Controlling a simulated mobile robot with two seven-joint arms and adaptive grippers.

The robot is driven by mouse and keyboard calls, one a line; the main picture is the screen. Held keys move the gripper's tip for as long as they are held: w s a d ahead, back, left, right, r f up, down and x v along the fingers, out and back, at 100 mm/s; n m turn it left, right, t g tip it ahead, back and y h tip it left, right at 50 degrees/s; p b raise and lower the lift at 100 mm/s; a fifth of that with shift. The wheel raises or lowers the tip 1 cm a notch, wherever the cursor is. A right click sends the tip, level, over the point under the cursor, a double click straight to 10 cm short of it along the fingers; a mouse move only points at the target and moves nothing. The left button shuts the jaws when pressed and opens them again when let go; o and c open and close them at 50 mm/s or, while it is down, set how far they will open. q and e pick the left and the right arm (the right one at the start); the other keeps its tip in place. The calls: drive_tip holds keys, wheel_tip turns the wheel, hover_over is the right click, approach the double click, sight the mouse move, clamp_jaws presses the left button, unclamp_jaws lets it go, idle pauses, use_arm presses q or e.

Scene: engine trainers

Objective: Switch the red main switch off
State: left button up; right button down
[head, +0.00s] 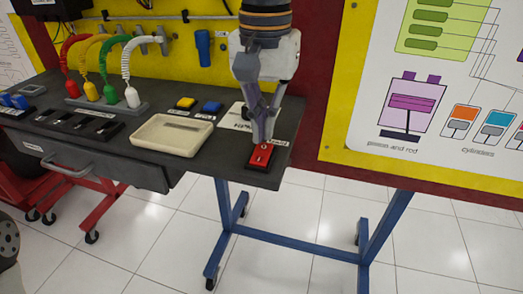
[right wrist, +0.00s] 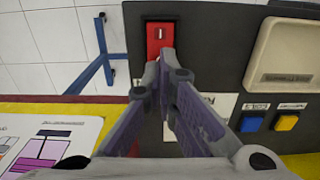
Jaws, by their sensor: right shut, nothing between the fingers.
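The red main switch (head: 260,157) sits in a dark base at the right front corner of the dark bench top. In the right wrist view the red switch (right wrist: 159,36) shows a white "I" mark on its end nearest the bench's front edge. My right gripper (head: 262,138) points down at the switch, its fingers together and empty. In the right wrist view the fingertips (right wrist: 164,62) overlap the switch's other end and hide it. I cannot tell whether they touch it or which way the rocker is tilted. My left gripper is not in view.
A cream tray (head: 172,134) lies left of the switch, with yellow (head: 185,103) and blue (head: 211,107) buttons behind it. A white label plate (head: 236,117) lies behind the switch. Coloured coiled cables (head: 130,72) stand farther left. Open floor lies right of the bench.

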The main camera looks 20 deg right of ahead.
sight(265, 147)
drive_tip(key=shift+f, duration=1.25)
idle(0.8)
wheel_tip(265, 147, up, 6)
drive_tip(key=p, duration=0.3)
drive_tip(key=shift+f, duration=0.25)
drive_tip(key=shift+r, duration=0.85)
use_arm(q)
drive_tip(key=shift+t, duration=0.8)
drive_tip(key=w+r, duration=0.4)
use_arm(e)
drive_tip(key=shift+f, duration=0.1)
